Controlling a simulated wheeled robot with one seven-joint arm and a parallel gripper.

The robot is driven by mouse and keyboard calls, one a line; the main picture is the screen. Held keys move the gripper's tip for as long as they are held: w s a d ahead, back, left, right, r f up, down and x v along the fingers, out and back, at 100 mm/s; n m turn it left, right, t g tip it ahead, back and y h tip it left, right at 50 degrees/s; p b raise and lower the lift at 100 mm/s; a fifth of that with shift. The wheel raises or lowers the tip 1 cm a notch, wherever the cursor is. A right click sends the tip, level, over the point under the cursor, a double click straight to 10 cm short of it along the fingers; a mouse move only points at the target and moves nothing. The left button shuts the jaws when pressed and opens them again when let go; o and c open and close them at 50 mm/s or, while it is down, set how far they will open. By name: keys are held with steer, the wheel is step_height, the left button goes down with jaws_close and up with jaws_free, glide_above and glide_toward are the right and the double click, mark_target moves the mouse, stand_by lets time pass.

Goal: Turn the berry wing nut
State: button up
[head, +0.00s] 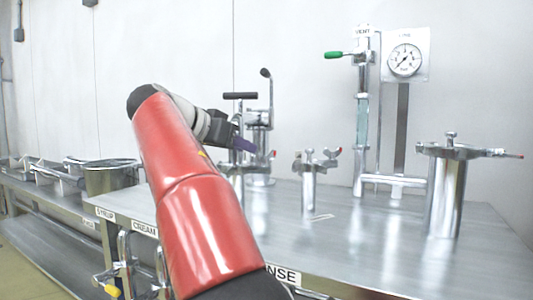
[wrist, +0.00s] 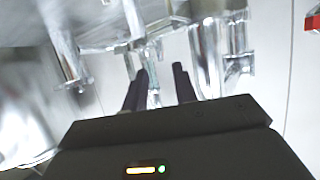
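A small metal canister (head: 309,187) stands on the steel table, right of my gripper in the head view. Its top carries metal wing-shaped fittings (head: 318,162) with small dark red tips. I cannot tell for sure which of these is the berry wing nut. My gripper (head: 244,145) is raised at the end of the red arm, with a purplish part at its tip, left of the canister and apart from it in the picture. In the wrist view my gripper (wrist: 160,80) has two dark fingers spread apart. Blurred shiny metal shows between and beyond them, and I see nothing clearly held.
A taller press-like fitting (head: 258,130) stands behind my gripper. A gauge (head: 404,60) and a green-handled valve pipe (head: 362,110) rise at the back. A larger lidded cylinder (head: 446,195) with a red-tipped handle stands right. The front table surface (head: 370,250) is mostly clear.

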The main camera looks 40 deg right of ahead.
mark_target(260, 153)
steer(key=x, duration=0.6)
steer(key=shift+d+f, duration=0.2)
steer(key=shift+d, duration=0.05)
jaws_close()
